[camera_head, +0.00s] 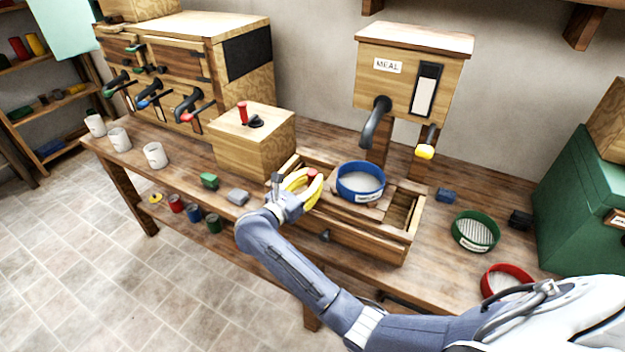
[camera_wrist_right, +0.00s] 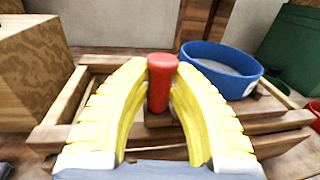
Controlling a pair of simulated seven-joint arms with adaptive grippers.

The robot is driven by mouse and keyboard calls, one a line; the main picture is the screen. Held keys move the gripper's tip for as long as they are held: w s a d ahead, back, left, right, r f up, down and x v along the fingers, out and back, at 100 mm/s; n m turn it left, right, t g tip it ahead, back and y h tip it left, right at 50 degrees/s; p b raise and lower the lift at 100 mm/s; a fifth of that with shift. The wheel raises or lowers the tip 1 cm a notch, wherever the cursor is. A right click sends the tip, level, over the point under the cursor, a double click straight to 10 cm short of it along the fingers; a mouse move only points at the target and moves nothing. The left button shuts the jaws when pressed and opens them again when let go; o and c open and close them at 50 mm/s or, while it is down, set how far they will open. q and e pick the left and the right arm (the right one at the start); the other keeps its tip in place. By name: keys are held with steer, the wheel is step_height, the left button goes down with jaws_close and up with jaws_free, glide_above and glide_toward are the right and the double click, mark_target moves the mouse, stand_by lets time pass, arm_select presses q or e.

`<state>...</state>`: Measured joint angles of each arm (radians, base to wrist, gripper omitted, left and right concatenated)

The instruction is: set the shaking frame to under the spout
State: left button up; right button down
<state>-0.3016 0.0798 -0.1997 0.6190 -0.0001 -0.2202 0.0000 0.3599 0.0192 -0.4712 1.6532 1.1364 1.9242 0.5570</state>
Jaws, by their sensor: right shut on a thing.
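The shaking frame (camera_head: 374,212) is a wooden carriage in a long wooden rail bed on the bench, with a blue-rimmed sieve (camera_head: 360,181) seated on it. The sieve also shows in the right wrist view (camera_wrist_right: 222,66). A red upright handle (camera_wrist_right: 161,82) stands at the frame's left side. My right gripper (camera_head: 308,186) has its yellow fingers shut around this handle. The dark curved spout (camera_head: 376,122) comes down from the wooden MEAL box, its mouth above the sieve in the picture; exact alignment is hard to tell. My left gripper is not in view.
A wooden box (camera_head: 252,140) with a red knob stands left of the rail bed. A green sieve (camera_head: 475,231) and a red sieve (camera_head: 507,281) lie to the right. Several white cups (camera_head: 155,155) line the left of the bench. A green cabinet (camera_head: 585,190) stands at right.

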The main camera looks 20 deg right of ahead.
steer(key=c, duration=1.2)
jaws_free()
steer(key=shift+s+d, duration=0.2)
steer(key=shift+a, duration=0.1)
steer(key=shift+s+a, duration=0.25)
steer(key=shift+a, duration=0.3)
steer(key=v, duration=0.6)
steer(key=shift+s, duration=0.1)
